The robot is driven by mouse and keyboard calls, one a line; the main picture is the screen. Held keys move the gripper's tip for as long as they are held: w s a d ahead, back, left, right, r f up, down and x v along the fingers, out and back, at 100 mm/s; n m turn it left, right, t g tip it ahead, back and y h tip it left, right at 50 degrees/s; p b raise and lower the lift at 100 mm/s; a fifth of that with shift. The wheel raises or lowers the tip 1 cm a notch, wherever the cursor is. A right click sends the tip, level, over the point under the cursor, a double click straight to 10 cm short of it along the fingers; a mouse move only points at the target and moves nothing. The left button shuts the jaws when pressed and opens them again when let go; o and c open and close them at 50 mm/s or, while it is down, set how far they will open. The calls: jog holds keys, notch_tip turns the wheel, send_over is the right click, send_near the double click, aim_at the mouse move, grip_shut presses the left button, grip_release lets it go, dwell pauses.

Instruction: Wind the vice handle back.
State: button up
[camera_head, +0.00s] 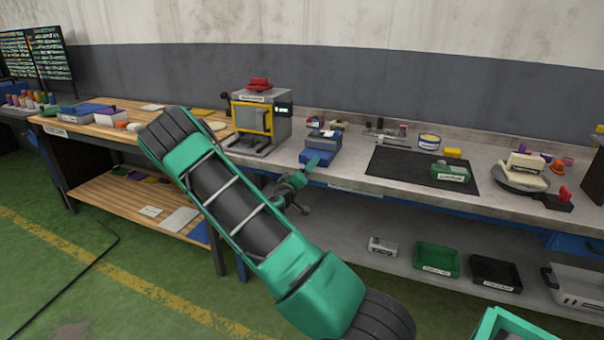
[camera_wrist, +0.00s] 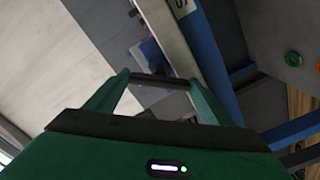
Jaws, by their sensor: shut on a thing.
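The blue vice (camera_head: 322,147) stands at the front edge of the grey bench, right of the press. In the head view my gripper (camera_head: 313,166) reaches up to the vice's front from below left. The wrist view shows my gripper (camera_wrist: 157,80) with its two green fingers on either end of a short dark bar (camera_wrist: 152,77), which looks like the vice handle. The gripper is shut on it. A blue part of the vice (camera_wrist: 150,50) shows just beyond the fingers. In the head view the handle is hard to make out behind my gripper.
A grey press (camera_head: 262,115) with a yellow frame stands left of the vice. A black mat (camera_head: 400,165) with a green block (camera_head: 450,174) lies to the right. The lower shelf (camera_head: 345,235) holds trays. My arm hides part of the benches and floor.

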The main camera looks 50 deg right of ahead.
jog(key=n, duration=2.5)
jog(key=shift+w+a+f+n, duration=0.15)
jog(key=shift+f+n, duration=0.05)
jog(key=shift+n, duration=0.1)
jog(key=o, duration=1)
jog(key=shift+o, duration=0.2)
jog(key=shift+r, duration=0.1)
